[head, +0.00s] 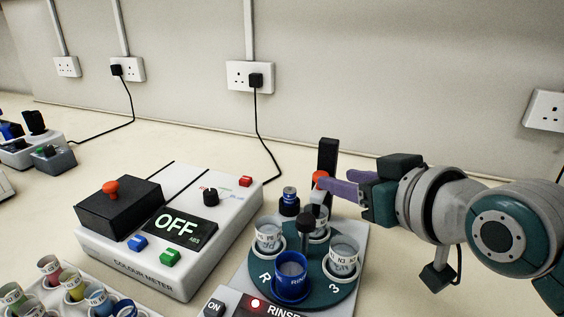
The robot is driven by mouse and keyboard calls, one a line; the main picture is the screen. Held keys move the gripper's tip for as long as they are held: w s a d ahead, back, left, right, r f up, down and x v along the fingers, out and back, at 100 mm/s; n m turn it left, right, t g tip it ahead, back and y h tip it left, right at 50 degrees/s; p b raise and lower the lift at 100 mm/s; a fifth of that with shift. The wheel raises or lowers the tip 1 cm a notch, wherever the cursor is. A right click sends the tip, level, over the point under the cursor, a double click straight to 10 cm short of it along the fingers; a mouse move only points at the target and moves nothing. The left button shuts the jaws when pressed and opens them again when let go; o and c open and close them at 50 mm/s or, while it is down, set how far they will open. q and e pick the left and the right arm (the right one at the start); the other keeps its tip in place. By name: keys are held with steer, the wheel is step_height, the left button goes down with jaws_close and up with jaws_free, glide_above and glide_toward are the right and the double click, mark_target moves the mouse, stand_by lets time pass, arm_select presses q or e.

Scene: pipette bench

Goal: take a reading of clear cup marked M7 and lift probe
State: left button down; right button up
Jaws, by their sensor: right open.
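A white colour meter (150,258) stands at the centre left; its display (180,229) reads OFF. To its right is a rinser unit with a dark green round carousel (322,290). Clear cups stand in it at the left (268,238), the back (320,226) and the right (343,256); their small marks are too blurred to tell which is M7. A blue rinse cup (291,284) is at the front. My right gripper (322,187), with purple fingers, is open beside a red knob (320,178) at the black upright post (328,153). Whether it touches the knob is unclear. My left gripper is out of view.
A rack of coloured cups (75,290) is at the front left. A black box with a red knob (111,187) sits on the meter. Other devices (45,155) stand at the far left. A black cable (262,140) runs to a wall socket.

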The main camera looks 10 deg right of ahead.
mark_target(319, 199)
steer(key=shift+b+x, duration=0.5)
steer(key=shift+x, duration=2)
steer(key=shift+c, duration=0.4)
jaws_close()
